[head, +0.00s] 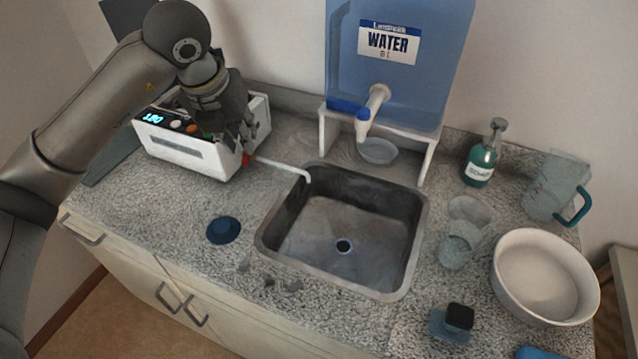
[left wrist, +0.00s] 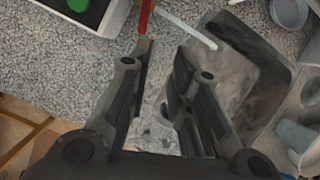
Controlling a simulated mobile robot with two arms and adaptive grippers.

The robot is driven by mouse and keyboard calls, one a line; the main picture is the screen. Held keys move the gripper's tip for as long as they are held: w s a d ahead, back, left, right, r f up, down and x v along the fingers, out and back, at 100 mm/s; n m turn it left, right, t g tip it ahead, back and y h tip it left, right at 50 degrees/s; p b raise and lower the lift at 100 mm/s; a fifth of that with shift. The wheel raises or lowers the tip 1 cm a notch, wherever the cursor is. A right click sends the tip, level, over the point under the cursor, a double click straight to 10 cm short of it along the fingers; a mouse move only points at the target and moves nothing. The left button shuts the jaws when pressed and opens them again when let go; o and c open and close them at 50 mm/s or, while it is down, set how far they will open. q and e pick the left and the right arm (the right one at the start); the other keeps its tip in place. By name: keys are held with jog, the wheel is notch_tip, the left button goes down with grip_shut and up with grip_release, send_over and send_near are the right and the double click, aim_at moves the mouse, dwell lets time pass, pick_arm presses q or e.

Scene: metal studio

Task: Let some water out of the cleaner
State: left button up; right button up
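The cleaner (head: 190,152) is a white box with a lit display and coloured buttons, on the counter left of the sink. Its white corner (left wrist: 117,18) and a green button show at the top left of the left wrist view. A red lever (head: 245,160) sits at its lower right corner, and it shows in the left wrist view (left wrist: 146,14). A white drain tube (head: 285,168) runs from there to the sink (head: 345,215). My left gripper (head: 242,140) is open and empty beside the lever. One fingertip (left wrist: 165,48) overlaps the lever's end; I cannot tell if they touch. My right gripper is not in view.
A blue water tank (head: 400,75) on a white stand is behind the sink, with a small bowl (head: 377,151) under its tap. A dark blue disc (head: 223,230) lies front left. Soap bottle (head: 482,155), pitcher (head: 552,188), glasses and white bowl (head: 512,310) crowd the right.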

pick_arm(q)
jog(key=s+d+f+m+h+p, duration=0.1)
jog(key=s+d+h, duration=0.3)
jog(key=d+h, duration=0.3)
jog(key=s+d+f+g+h+p, duration=0.1)
jog(key=s+d+f+h, duration=0.1)
jog(key=s+d+h, duration=0.2)
jog(key=d+h, duration=0.3)
jog(key=shift+d+m+h+p, duration=0.2)
jog(key=shift+m+h+p, duration=0.15)
jog(key=shift+m+h, duration=0.05)
jog(key=shift+f, duration=0.1)
